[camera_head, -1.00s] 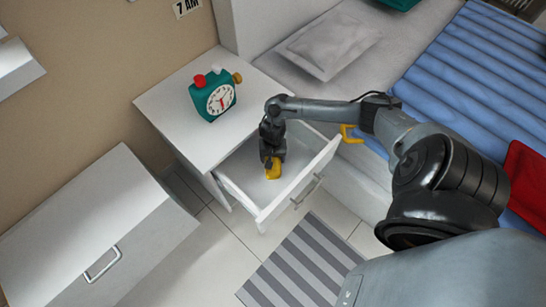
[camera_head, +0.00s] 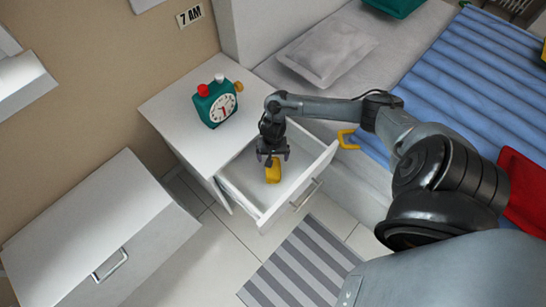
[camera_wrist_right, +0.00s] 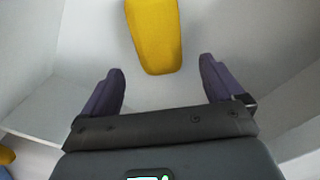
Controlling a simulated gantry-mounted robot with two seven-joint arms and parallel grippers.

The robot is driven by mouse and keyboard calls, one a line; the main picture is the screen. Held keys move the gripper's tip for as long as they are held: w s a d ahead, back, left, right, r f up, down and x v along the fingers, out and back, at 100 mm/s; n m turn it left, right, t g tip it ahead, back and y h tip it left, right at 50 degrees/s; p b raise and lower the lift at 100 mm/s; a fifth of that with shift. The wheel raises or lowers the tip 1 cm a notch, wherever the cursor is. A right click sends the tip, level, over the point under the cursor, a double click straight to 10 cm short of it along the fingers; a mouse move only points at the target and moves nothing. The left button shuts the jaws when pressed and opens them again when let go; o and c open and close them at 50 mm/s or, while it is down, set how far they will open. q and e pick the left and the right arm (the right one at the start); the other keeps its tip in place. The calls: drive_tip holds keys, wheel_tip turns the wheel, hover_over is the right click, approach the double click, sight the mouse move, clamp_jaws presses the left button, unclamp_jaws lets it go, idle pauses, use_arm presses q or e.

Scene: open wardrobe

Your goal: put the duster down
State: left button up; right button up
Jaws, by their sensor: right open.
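The duster, of which a yellow part (camera_head: 273,171) shows, lies in the open drawer (camera_head: 322,167) of the white nightstand. In the right wrist view its yellow end (camera_wrist_right: 155,40) lies just beyond and between the spread fingers, with clear space on both sides. The rest of it runs out of that view at the top. My right gripper (camera_head: 272,157) is open, pointing down into the drawer over the duster, and holds nothing. My left gripper is not in view.
A green alarm clock (camera_head: 216,103) stands on the nightstand top (camera_head: 180,110). A yellow handle-like thing (camera_head: 348,140) is by the bed, right of the drawer. A white cabinet (camera_head: 90,225) stands at left. A striped rug (camera_head: 300,262) lies on the floor.

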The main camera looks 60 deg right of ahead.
wheel_tip(320, 180, up, 6)
drive_tip(key=p, duration=0.3)
drive_tip(key=w+a+r+n+t+y, duration=0.1)
drive_tip(key=a+n+t, duration=0.3)
drive_tip(key=a, duration=0.7)
drive_tip(key=w+a+r+n+t, duration=0.1)
drive_tip(key=a+r+n, duration=0.1)
drive_tip(key=a+n, duration=0.65)
drive_tip(key=s+a+r+n+g, duration=0.1)
drive_tip(key=s+a+r+n, duration=0.1)
drive_tip(key=s+r, duration=0.8)
drive_tip(key=shift+s+a+h+p, duration=0.3)
drive_tip(key=shift+s+a+h, duration=0.1)
drive_tip(key=shift+s, duration=0.25)
drive_tip(key=shift+d, duration=0.1)
